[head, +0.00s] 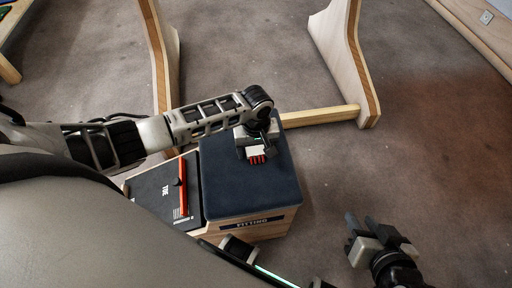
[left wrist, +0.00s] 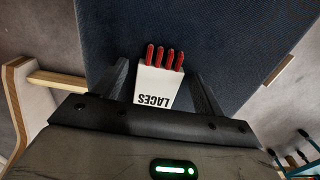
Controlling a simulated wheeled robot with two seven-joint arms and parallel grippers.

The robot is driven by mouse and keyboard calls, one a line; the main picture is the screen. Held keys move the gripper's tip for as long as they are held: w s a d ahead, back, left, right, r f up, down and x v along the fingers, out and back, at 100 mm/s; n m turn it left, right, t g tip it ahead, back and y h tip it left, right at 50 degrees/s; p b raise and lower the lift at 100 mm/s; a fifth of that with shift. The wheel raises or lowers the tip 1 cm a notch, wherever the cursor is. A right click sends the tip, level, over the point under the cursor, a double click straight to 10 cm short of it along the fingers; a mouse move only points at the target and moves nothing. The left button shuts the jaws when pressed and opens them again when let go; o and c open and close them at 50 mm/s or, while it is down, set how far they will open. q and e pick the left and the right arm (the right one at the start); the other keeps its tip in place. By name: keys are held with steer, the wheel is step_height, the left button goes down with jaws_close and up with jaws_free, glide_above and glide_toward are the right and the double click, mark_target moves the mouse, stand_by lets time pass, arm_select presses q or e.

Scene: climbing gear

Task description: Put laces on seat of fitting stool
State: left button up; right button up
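The laces (head: 257,153) are a small white pack with red tips along one end. In the left wrist view the pack (left wrist: 155,85), printed LACES, is between the two dark fingers of my left gripper (left wrist: 160,80), with a gap on each side. The pack appears to rest on the dark blue seat of the fitting stool (head: 230,187); whether it touches is hard to tell. My left gripper (head: 257,146) is open over the seat. My right gripper (head: 372,232) is off to the right of the stool, empty, its fingers apparently apart.
A dark sloped panel with a red bar (head: 181,184) is on the stool's left side. A wooden frame with upright legs (head: 352,60) and a low crossbar (head: 320,116) stands behind the stool. The carpet (head: 420,140) to the right is clear.

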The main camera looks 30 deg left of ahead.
arm_select(q)
steer(key=shift+r, duration=0.35)
step_height(320, 180, up, 11)
steer(key=p, duration=0.5)
steer(key=s+d+f+m+t+h, duration=0.2)
steer(key=s+d+m+t+h, duration=0.5)
steer(key=d, duration=0.5)
steer(key=s+a+r+m+t+y, duration=0.2)
steer(key=s+a+r+t, duration=0.1)
steer(key=r, duration=0.4)
steer(key=s+a, duration=0.1)
steer(key=s, duration=0.1)
steer(key=shift+s+a+r+m+t+y, duration=0.15)
steer(key=shift+s+r+m+t+y, duration=0.15)
steer(key=shift+r+m+t, duration=0.1)
arm_select(e)
step_height(320, 180, up, 8)
steer(key=d+t, duration=0.1)
steer(key=d, duration=0.1)
steer(key=shift+s+f+t, duration=0.25)
steer(key=shift+s+t, duration=0.05)
